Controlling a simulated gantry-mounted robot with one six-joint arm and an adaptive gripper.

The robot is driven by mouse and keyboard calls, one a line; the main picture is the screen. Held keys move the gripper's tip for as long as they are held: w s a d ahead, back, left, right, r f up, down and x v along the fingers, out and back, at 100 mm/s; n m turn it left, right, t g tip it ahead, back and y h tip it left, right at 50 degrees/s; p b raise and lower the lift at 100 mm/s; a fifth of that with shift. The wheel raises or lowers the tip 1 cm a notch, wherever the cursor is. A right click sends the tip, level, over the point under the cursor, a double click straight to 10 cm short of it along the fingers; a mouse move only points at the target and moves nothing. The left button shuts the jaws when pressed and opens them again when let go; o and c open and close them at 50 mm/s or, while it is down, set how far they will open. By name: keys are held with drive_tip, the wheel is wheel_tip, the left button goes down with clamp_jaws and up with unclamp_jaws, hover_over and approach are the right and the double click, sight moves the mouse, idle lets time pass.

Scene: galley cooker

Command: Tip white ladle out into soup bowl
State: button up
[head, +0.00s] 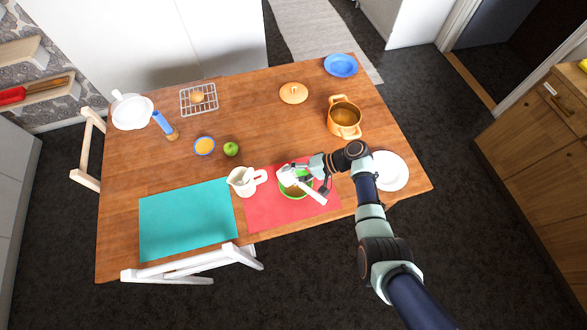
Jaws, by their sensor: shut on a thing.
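The white ladle (314,194) is held over the green soup bowl (307,191), its light handle slanting down to the right. My gripper (309,175) is shut on the ladle above the bowl. The soup bowl stands on the red placemat (265,217), and the ladle and gripper hide much of it. A brownish patch shows inside the bowl, but I cannot tell how much soup is in it or in the ladle.
A white jug (242,181) stands close left of the bowl. An orange pot (344,118) stands behind right, with its lid (293,93) apart from it. A white plate (391,171) lies right, partly behind my arm. The teal placemat (187,218) is clear.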

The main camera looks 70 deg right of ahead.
drive_tip(key=shift+s+d+f+m+t+y+b, duration=0.25)
drive_tip(key=shift+t+y+b, duration=0.4)
drive_tip(key=shift+b, duration=1.25)
drive_tip(key=shift+s+d+f+m+t+y+b, duration=0.15)
drive_tip(key=shift+d+f+m+t+y+b, duration=0.2)
drive_tip(key=shift+t+b, duration=1)
idle(0.8)
drive_tip(key=shift+a+r+g+b, duration=0.1)
drive_tip(key=shift+a+g+b, duration=0.05)
drive_tip(key=shift+g+b, duration=0.3)
